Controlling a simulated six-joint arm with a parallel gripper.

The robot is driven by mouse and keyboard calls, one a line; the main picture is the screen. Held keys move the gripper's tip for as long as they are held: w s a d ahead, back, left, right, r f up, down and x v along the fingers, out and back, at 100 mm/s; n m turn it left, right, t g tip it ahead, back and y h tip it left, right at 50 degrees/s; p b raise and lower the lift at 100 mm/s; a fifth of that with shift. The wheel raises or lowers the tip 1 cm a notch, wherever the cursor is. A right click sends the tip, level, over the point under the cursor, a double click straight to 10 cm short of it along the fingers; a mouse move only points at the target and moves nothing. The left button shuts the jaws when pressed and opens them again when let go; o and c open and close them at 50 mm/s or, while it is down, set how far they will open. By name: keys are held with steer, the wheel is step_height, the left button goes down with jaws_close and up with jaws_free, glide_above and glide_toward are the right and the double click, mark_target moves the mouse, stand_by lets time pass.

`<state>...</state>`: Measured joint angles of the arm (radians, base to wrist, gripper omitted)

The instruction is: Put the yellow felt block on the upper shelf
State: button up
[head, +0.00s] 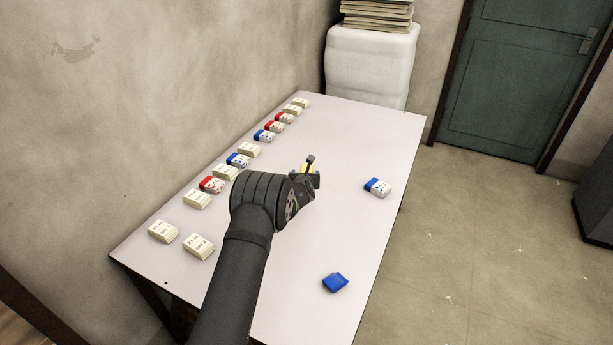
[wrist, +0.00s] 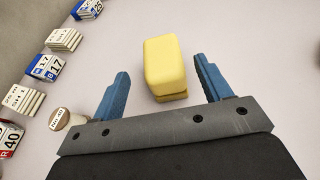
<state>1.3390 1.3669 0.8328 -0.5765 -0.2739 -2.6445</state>
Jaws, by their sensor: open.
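The yellow felt block (wrist: 164,64) lies on the table, in front of my gripper in the wrist view. A small part of it shows in the head view (head: 304,168), mostly hidden behind my gripper (head: 314,172). In the wrist view my gripper (wrist: 161,88) is open, with one blue finger to the left of the block and one to the right. The block's near end reaches between the fingertips, and a gap shows on both sides. The fingers do not grip it. No upper shelf can be made out in either view.
A row of cream, red and blue labelled stacks (head: 226,172) runs along the wall side of the table (head: 330,130). A blue-and-white block (head: 377,187) lies to the right, and a blue block (head: 335,282) nearer. A round labelled piece (wrist: 59,118) is left of my gripper.

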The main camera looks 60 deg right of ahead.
steer(key=shift+x, duration=2.45)
steer(key=shift+s, duration=0.15)
steer(key=c, duration=1.1)
steer(key=shift+c, duration=0.2)
steer(key=shift+r, duration=0.45)
steer(key=r, duration=0.2)
steer(key=s+r, duration=0.1)
steer(key=r, duration=0.1)
steer(key=shift+s, duration=0.1)
steer(key=s+a+r, duration=0.2)
steer(key=s+r, duration=0.4)
steer(key=s, duration=0.4)
steer(key=shift+a, duration=0.4)
